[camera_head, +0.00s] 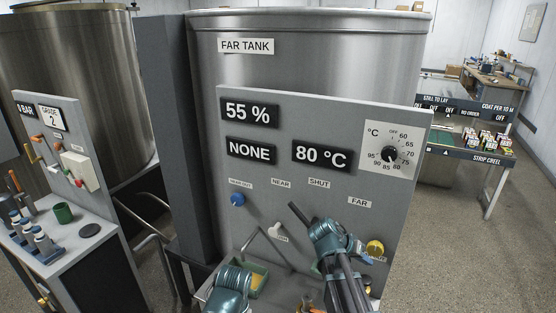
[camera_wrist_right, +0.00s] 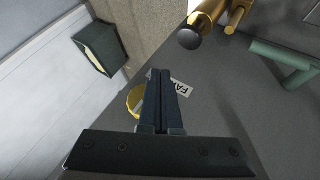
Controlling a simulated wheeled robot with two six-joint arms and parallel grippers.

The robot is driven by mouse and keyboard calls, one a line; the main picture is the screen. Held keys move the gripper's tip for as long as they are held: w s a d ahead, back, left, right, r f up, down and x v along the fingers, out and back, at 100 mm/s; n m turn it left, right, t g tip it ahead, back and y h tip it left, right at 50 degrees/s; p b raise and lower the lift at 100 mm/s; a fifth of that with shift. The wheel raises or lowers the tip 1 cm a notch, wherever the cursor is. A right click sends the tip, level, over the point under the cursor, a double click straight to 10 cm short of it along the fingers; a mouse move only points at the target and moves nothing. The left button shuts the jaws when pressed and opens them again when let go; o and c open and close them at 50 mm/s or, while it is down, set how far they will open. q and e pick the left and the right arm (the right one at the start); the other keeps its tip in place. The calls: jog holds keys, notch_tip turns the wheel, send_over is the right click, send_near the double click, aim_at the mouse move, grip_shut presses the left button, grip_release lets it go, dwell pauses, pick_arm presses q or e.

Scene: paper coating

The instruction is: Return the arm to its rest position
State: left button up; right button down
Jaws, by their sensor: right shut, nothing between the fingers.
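My right gripper (camera_wrist_right: 161,78) is shut and empty, its two dark fingers pressed together in the right wrist view. Its fingers point over a grey panel, in front of a white label (camera_wrist_right: 182,88) and a yellow round part (camera_wrist_right: 134,100), both partly hidden by the fingers. I cannot tell whether the fingers touch the panel. In the head view my right arm reaches up from the bottom right in front of the control panel (camera_head: 270,185). My left arm shows only as a teal part at the bottom; its gripper is not in view.
The panel carries a blue knob (camera_head: 237,200), a white lever (camera_head: 278,233), a yellow knob (camera_head: 375,248) and a temperature dial (camera_head: 390,153). Brass parts (camera_wrist_right: 207,18) and a green handle (camera_wrist_right: 283,63) show near my right gripper. A second control stand (camera_head: 60,150) is at left.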

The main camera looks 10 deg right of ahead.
jog(key=s+a+f+n+y, duration=0.2)
jog(key=s+a, duration=0.3)
jog(key=a, duration=0.4)
jog(key=s+a+f+n+g+y, duration=0.1)
jog(key=s+a+f+n+y, duration=0.1)
jog(key=s+a+n, duration=0.3)
jog(key=s+a+f+n+y, duration=0.2)
jog(key=s+a, duration=0.3)
jog(key=a, duration=0.9)
jog(key=shift+s+n+g+y, duration=0.4)
jog(key=shift+n+y, duration=0.3)
jog(key=shift+a, duration=0.1)
